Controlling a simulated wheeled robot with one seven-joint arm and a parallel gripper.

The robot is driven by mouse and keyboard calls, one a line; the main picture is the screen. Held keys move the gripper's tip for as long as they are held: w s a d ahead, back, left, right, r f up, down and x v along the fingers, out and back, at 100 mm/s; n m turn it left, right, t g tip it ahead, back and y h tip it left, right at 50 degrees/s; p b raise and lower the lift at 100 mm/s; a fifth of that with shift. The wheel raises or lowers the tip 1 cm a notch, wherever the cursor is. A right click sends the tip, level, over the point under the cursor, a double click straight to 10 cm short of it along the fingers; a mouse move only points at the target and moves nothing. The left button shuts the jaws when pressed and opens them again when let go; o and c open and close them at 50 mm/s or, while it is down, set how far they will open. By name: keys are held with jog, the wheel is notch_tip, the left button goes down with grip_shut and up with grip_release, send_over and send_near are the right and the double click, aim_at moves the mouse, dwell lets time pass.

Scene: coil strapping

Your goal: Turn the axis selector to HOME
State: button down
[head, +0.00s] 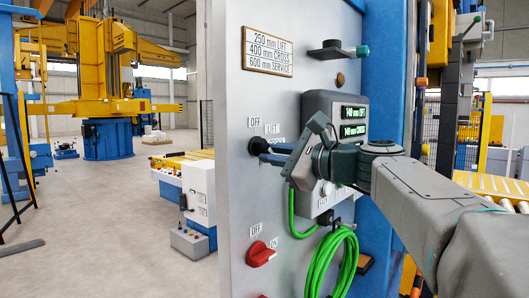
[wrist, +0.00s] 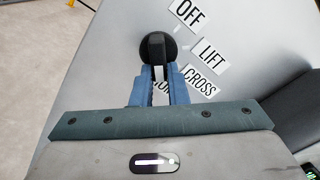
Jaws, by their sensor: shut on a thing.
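The axis selector (head: 257,145) is a black knob on the grey panel face, and it also shows in the wrist view (wrist: 156,45). Labels OFF, LIFT and CROSS fan out to its right in the wrist view. A further label below them is mostly hidden behind my fingers, so its word is not readable. My gripper (head: 268,150) reaches in from the right, and its two blue fingers (wrist: 157,75) are shut on the knob's black handle. Which label the knob points to cannot be told clearly.
A red OFF/ON switch (head: 262,254) sits lower on the panel, beside a coiled green cable (head: 333,262). A display box (head: 354,112) with green readouts and a black lever (head: 331,51) are above my wrist. Open floor (head: 110,215) lies left of the panel.

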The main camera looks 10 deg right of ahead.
dwell(0.3)
jog(key=c, duration=1.4)
grip_release()
jog(key=shift+c, duration=0.2)
jog(key=b+v, duration=0.3)
jog(key=v, duration=1.1)
jog(key=s+a+f+n+g+h, duration=0.15)
jog(key=a+f+n+g, duration=0.3)
jog(key=f, duration=0.75)
jog(key=a+f+n+g+h, duration=0.3)
jog(key=a+f+n, duration=0.15)
jog(key=f, duration=0.75)
jog(key=s+f+n+g+h, duration=0.2)
jog(key=s+f+n+h, duration=0.1)
jog(key=f, duration=0.6)
jog(key=s+f+n+g+h, duration=0.2)
jog(key=s+f+n+h, duration=0.1)
jog(key=s+f+n, duration=0.3)
notch_tip(320, 180, down, 3)
jog(key=shift+f+n, duration=0.1)
jog(key=shift+n, duration=1)
